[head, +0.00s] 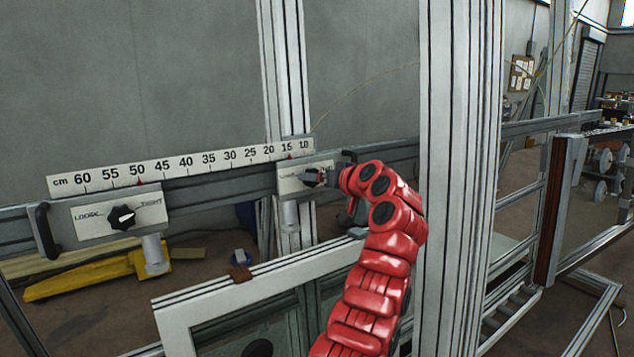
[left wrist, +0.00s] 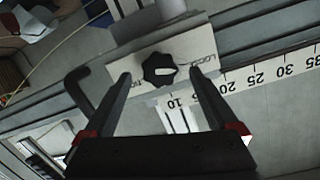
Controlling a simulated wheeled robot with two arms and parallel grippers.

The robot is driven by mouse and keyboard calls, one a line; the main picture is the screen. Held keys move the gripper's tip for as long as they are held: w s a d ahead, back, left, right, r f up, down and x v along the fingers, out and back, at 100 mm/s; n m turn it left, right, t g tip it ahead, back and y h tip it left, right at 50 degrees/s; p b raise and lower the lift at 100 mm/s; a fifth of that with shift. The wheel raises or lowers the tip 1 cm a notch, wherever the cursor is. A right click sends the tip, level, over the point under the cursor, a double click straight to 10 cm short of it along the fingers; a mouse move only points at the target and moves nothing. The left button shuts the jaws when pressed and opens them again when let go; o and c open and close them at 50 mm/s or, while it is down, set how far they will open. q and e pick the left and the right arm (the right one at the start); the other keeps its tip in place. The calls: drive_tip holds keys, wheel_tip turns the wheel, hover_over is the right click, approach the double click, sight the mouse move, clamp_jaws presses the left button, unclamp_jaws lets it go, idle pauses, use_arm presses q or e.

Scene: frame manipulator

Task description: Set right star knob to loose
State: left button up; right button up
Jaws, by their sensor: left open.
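The right star knob (head: 313,178) is black and sits on a white plate on the rail, near the 10–15 end of the scale. In the left wrist view the knob (left wrist: 152,68) shows a white mark on its right part, toward the partly covered, upside-down LOOSE label (left wrist: 207,61). My left gripper (head: 327,176) is at this knob. In the wrist view its open fingers (left wrist: 160,76) stand on either side of the knob, with gaps. My right gripper is not in view.
The left star knob (head: 122,217) has its white mark toward TIGHT. A black handle (head: 47,229) is at its plate's left end. The ruler (head: 200,164) runs along the rail. A thick aluminium post (head: 447,180) stands close right of my arm.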

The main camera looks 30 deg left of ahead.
use_arm(q)
drive_tip(key=b+v, duration=0.3)
drive_tip(key=v, duration=1.2)
drive_tip(key=shift+d, duration=0.2)
drive_tip(key=shift+s, duration=0.1)
